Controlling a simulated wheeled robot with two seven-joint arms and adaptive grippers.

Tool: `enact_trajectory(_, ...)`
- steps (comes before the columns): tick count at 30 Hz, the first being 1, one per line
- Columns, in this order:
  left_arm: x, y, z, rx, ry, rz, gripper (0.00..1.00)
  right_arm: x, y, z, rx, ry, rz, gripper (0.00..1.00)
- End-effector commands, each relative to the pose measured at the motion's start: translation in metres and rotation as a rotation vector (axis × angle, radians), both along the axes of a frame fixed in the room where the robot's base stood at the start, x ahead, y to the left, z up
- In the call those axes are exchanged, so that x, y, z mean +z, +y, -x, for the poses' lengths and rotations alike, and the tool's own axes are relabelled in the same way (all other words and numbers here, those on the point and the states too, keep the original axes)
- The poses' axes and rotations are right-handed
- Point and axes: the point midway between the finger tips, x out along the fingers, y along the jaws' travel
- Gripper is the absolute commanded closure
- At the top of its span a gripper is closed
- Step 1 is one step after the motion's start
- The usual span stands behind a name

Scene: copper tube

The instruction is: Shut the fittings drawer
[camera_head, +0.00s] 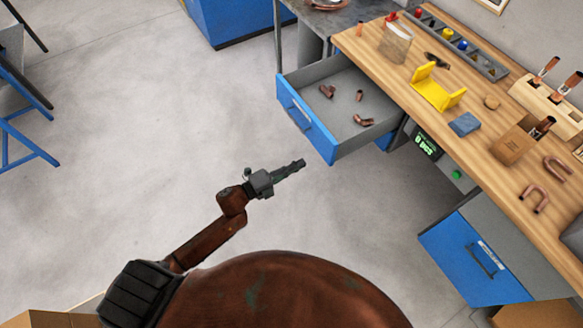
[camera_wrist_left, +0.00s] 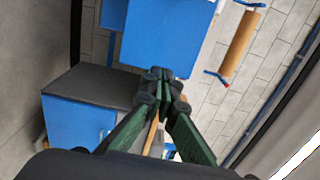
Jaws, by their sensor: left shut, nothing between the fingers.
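The fittings drawer (camera_head: 306,120) has a blue front with a light handle and stands pulled out from under the wooden workbench. Several copper fittings (camera_head: 363,121) lie loose on its grey floor. My left gripper (camera_head: 301,164) is shut and empty, in front of the drawer and a little to the left of its near front corner, apart from it in the picture. In the left wrist view the shut fingertips (camera_wrist_left: 161,76) overlap a blue panel (camera_wrist_left: 160,35); whether they touch it I cannot tell. My right gripper is not in view.
The wooden workbench (camera_head: 470,110) carries a yellow holder (camera_head: 436,88), a blue block (camera_head: 464,124), a cardboard-brown box (camera_head: 513,145) and copper bends (camera_head: 535,197). A lower blue drawer front (camera_head: 473,255) is at the right. The floor left of the drawer is clear.

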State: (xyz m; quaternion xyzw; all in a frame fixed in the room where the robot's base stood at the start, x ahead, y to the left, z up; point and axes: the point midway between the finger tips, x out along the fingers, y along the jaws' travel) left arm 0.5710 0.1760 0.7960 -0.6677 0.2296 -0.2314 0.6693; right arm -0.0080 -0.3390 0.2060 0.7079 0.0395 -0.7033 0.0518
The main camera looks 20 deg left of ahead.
Motion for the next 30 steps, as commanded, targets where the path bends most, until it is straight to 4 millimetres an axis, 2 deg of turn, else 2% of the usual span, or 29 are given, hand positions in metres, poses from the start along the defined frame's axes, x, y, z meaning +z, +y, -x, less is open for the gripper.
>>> enact_trajectory(6, -0.001, -0.029, -0.037, -0.001, -0.001, 0.002, 1.00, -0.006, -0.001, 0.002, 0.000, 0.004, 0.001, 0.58)
enact_trajectory(12, -0.002, -0.046, -0.060, 0.000, 0.003, 0.002, 1.00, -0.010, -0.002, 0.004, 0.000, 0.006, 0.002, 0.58)
enact_trajectory(18, -0.001, -0.053, -0.069, 0.001, 0.003, 0.003, 1.00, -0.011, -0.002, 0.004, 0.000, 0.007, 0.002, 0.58)
enact_trajectory(30, -0.001, -0.053, -0.070, 0.003, 0.003, 0.001, 1.00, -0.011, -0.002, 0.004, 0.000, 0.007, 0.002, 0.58)
